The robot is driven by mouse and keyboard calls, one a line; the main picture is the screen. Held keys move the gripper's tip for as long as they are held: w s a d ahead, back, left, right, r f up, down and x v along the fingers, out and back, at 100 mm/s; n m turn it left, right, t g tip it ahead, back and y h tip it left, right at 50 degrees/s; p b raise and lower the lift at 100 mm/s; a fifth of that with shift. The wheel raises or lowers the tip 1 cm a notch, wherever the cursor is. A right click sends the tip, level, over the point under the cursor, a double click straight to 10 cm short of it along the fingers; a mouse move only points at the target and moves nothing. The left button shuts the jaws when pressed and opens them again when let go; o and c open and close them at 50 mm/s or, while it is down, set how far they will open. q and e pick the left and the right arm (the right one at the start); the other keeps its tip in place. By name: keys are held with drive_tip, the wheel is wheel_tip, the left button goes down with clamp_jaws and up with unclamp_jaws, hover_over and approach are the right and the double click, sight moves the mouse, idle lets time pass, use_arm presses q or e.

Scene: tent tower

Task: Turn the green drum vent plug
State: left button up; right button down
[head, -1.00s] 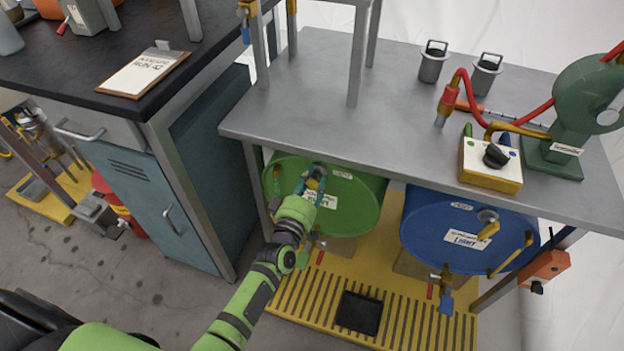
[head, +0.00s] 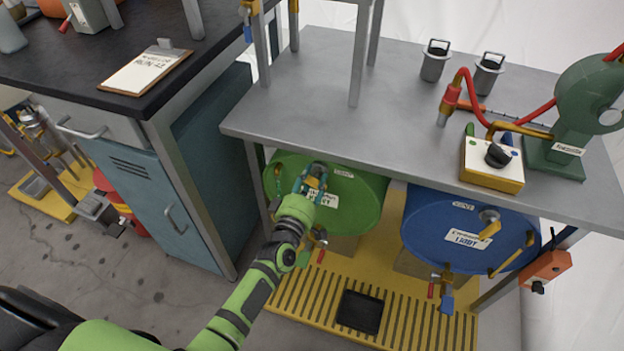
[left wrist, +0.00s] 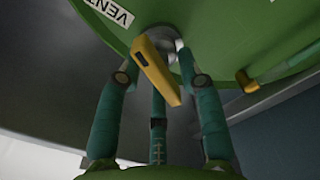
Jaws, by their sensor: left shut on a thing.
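The green drum (head: 360,205) lies on its side under the grey bench, its round end facing me. Its vent plug, a yellow bar handle on a grey round hub, shows in the left wrist view (left wrist: 157,72), beside a white "VENT" label (left wrist: 112,10). The bar sits at a slant. My left gripper (head: 314,174) is at the upper part of the drum's end and shut on the plug, its teal fingers on both sides of the handle. In the head view the fingers largely hide the plug. My right gripper is not in view.
A blue drum (head: 462,235) lies to the right, with its own vent, taps and handle. The grey bench top (head: 310,95) overhangs both drums. A yellow slatted platform (head: 400,320) with a black tray (head: 359,312) is below. A teal cabinet (head: 150,195) stands at left.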

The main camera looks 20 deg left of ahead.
use_arm(q)
drive_tip(key=o, duration=0.8)
drive_tip(key=shift+r, duration=0.1)
drive_tip(key=shift+s, duration=0.1)
drive_tip(key=s, duration=1.1)
drive_tip(key=shift+s+a, duration=0.15)
drive_tip(key=shift+s, duration=0.25)
